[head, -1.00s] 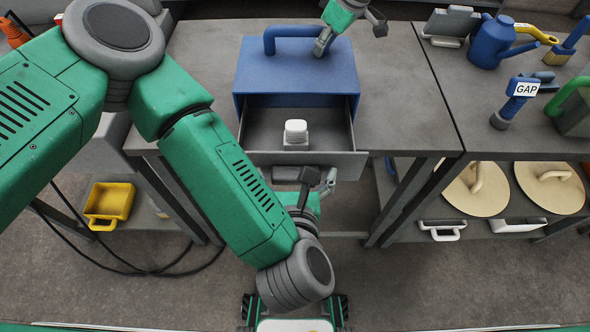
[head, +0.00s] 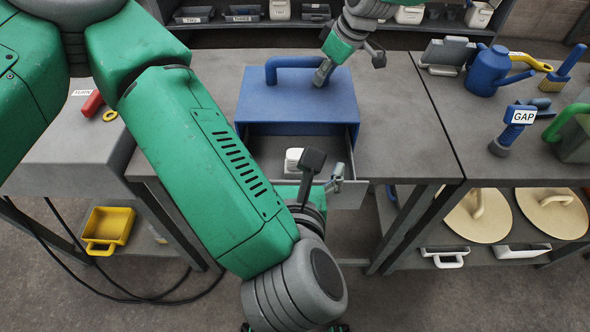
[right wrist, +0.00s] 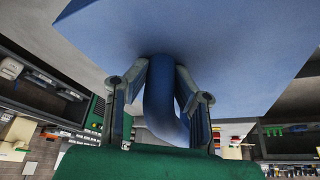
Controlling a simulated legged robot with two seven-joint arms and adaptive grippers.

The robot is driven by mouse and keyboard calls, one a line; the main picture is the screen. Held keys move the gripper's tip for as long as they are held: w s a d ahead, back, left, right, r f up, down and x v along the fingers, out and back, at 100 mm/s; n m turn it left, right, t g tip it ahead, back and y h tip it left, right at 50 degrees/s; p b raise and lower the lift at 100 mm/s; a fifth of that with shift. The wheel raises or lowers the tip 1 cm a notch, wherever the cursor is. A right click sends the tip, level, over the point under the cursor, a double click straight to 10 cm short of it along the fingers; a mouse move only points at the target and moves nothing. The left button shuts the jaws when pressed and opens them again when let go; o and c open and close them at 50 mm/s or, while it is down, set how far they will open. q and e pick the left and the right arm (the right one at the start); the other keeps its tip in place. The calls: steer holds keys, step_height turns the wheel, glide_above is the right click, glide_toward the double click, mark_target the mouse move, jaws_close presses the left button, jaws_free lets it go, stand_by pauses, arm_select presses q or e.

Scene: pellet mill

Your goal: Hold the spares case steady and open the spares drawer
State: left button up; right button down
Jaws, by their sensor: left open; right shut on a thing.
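The blue spares case (head: 300,100) stands on the grey bench. Its grey spares drawer (head: 349,194) is pulled out at the front, with a white block (head: 293,160) inside. My right gripper (head: 325,72) is shut on the blue handle (head: 292,62) on top of the case; the right wrist view shows its fingers either side of the handle (right wrist: 161,100). My left gripper (head: 323,176) is open, with its fingers at the drawer's front edge. My left arm hides the drawer's left part, so I cannot tell whether a finger touches the drawer.
A yellow bin (head: 108,230) sits low at the left. Tan discs (head: 480,212) lie on the lower shelf.

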arm_select(q)
steer(key=shift+w+r, duration=0.1)
steer(key=shift+r, duration=0.05)
arm_select(e)
steer(key=shift+d, duration=0.1)
stand_by(0.7)
steer(key=c, duration=1.3)
jaws_free()
arm_select(q)
steer(key=shift+d, duration=0.1)
arm_select(e)
steer(key=shift+r, duration=0.1)
steer(key=v, duration=1.2)
steer(key=shift+d, duration=0.2)
steer(key=shift+w, duration=0.1)
steer(key=o, duration=0.5)
